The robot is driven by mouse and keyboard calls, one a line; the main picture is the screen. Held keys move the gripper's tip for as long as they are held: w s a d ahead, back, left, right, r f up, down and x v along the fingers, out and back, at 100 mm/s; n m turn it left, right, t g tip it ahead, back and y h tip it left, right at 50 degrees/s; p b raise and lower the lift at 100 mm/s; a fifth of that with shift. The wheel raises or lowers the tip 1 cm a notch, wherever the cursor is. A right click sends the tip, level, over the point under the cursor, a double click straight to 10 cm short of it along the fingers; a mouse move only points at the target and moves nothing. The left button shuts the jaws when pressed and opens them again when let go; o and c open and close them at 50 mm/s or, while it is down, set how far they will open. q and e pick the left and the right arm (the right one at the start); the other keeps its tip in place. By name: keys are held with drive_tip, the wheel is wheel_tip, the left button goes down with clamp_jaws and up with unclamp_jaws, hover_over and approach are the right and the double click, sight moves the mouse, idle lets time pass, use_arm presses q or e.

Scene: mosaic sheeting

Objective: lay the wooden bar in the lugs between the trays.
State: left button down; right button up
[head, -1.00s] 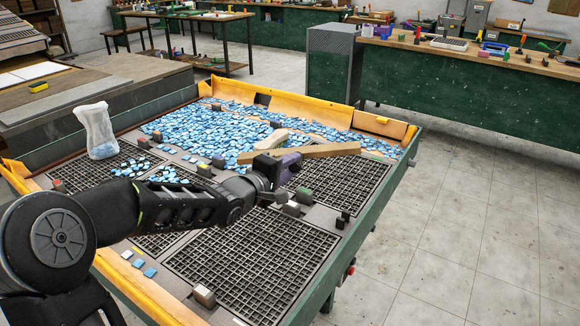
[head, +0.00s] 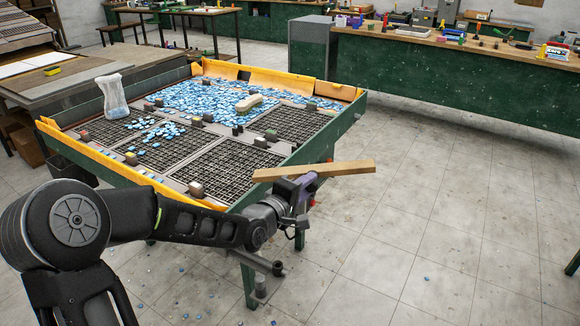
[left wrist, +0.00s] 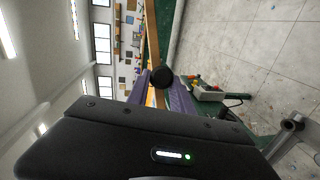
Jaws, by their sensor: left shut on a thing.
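My left gripper (head: 300,184) is shut on the wooden bar (head: 335,169), near its left part. The bar is held about level, past the table's near right edge, with its right end over the floor. The bar also shows in the left wrist view (left wrist: 152,38), beyond the purple fingers (left wrist: 181,100). The black grid trays lie on the table: a near one (head: 225,168), a far right one (head: 292,122) and others at left. Small grey blocks, seemingly the lugs, stand on the strips between trays, such as one at right (head: 261,142). My right gripper is not in view.
Blue tiles (head: 195,98) heap at the table's back, with a pale wooden block (head: 249,103) on them. A clear bag (head: 113,97) stands at left. The table's yellow-edged rim (head: 335,90) and green side bound it. Floor at right is open.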

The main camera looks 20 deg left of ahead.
use_arm(q)
drive_tip(key=s+d+f+n+y+b, duration=0.1)
drive_tip(key=s+d+f, duration=0.1)
drive_tip(key=f, duration=0.5)
drive_tip(key=s+d+f+y+b, duration=0.1)
drive_tip(key=s+d+f, duration=0.1)
drive_tip(key=f, duration=0.6)
drive_tip(key=shift+s+d+n+y, duration=0.3)
drive_tip(key=shift+s+d+n, duration=0.1)
drive_tip(key=shift+d, duration=0.35)
